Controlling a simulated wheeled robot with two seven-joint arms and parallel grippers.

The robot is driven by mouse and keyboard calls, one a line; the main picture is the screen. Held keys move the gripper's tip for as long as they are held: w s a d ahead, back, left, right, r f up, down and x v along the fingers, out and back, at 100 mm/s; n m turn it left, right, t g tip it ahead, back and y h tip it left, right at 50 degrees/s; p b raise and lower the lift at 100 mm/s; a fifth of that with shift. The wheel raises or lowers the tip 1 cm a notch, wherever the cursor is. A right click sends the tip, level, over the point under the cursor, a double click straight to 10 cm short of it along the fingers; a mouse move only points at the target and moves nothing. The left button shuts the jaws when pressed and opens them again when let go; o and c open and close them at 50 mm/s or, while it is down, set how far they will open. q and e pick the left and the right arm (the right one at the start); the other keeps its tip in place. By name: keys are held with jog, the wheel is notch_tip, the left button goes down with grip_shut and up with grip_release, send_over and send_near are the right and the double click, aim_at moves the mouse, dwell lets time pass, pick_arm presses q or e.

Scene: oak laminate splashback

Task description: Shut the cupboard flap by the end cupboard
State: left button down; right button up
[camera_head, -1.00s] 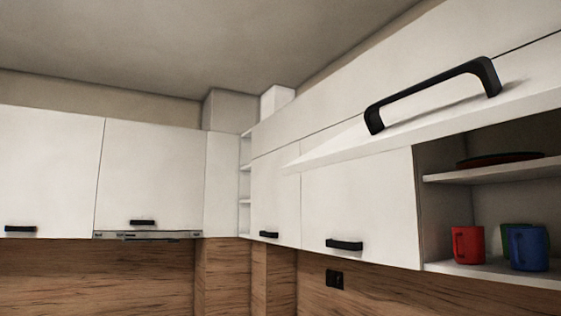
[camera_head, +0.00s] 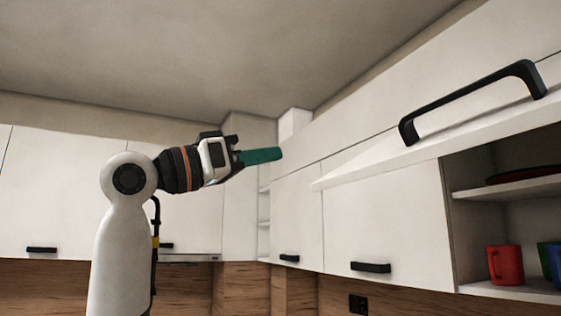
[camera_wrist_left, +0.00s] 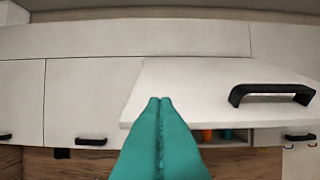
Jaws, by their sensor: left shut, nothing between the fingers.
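The white cupboard flap (camera_head: 450,128) with a black bar handle (camera_head: 472,100) is raised and tilted outward at the upper right in the head view. Below it the open cupboard shows shelves. The flap (camera_wrist_left: 205,85) and its handle (camera_wrist_left: 272,93) also show in the left wrist view. My left gripper (camera_head: 281,153) has green fingers, shut and empty. It is raised left of the flap in the head view, apart from the handle. In the left wrist view the fingertips (camera_wrist_left: 160,100) overlap the flap's left part; I cannot tell whether they touch. My right gripper is not in view.
Inside the open cupboard are a red mug (camera_head: 505,264), a blue mug (camera_head: 557,262), a partly hidden green mug and a dark red plate (camera_head: 525,174). Closed white cupboards (camera_head: 385,225) with black handles flank it. Open corner shelves (camera_head: 264,222) stand further left.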

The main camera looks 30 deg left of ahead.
pick_arm(q)
jog(key=w+d+f+p, duration=0.1)
jog(key=w+d+p, duration=0.5)
jog(key=w, duration=0.2)
jog(key=shift+w, duration=0.3)
jog(key=shift+d, duration=0.1)
